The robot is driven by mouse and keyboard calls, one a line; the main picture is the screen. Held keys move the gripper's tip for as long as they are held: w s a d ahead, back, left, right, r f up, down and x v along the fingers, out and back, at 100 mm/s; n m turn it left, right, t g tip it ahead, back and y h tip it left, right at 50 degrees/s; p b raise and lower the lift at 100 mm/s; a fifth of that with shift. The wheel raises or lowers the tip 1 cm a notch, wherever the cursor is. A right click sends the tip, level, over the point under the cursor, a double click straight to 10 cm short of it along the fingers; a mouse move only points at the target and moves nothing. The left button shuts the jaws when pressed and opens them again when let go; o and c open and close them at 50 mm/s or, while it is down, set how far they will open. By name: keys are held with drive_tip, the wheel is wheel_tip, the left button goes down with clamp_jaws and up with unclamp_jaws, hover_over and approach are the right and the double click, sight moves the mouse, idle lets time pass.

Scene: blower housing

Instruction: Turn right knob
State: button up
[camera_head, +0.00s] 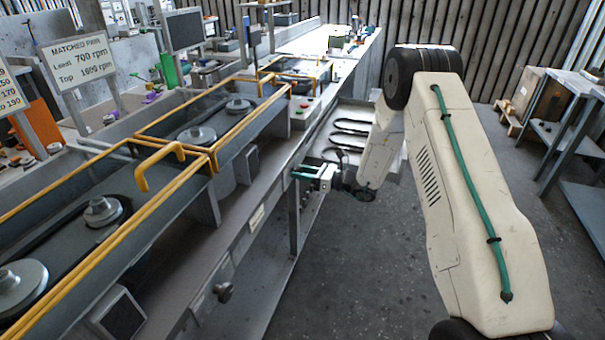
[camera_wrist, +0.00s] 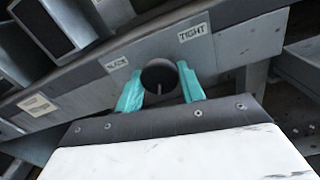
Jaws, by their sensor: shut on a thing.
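In the wrist view, a round dark knob (camera_wrist: 159,72) sits on the grey front panel between a label reading "TIGHT" (camera_wrist: 194,33) and a smaller label on its left that seems to read "SLACK" (camera_wrist: 117,64). A short pale line on the knob points down in the picture. My gripper (camera_wrist: 160,86) is shut on this knob, with one teal finger on each side. In the head view my gripper (camera_head: 314,174) is at the bench front, and the held knob cannot be made out there. Another dark knob (camera_head: 223,292) is nearer, on the same front.
Yellow guard rails (camera_head: 180,168) frame the belt pulleys (camera_head: 103,211) on the bench top. A tray with dark belts (camera_head: 351,126) lies beyond my gripper. A shelf (camera_head: 580,150) stands at the right. The floor right of the bench is clear.

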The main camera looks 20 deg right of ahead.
drive_tip(key=n, duration=2)
drive_tip(key=shift+n, duration=0.3)
idle(0.5)
drive_tip(key=o, duration=1)
drive_tip(key=shift+d, duration=0.15)
drive_tip(key=shift+c, duration=0.2)
drive_tip(key=v, duration=0.7)
drive_tip(key=shift+s+d, duration=0.25)
drive_tip(key=shift+s, duration=0.05)
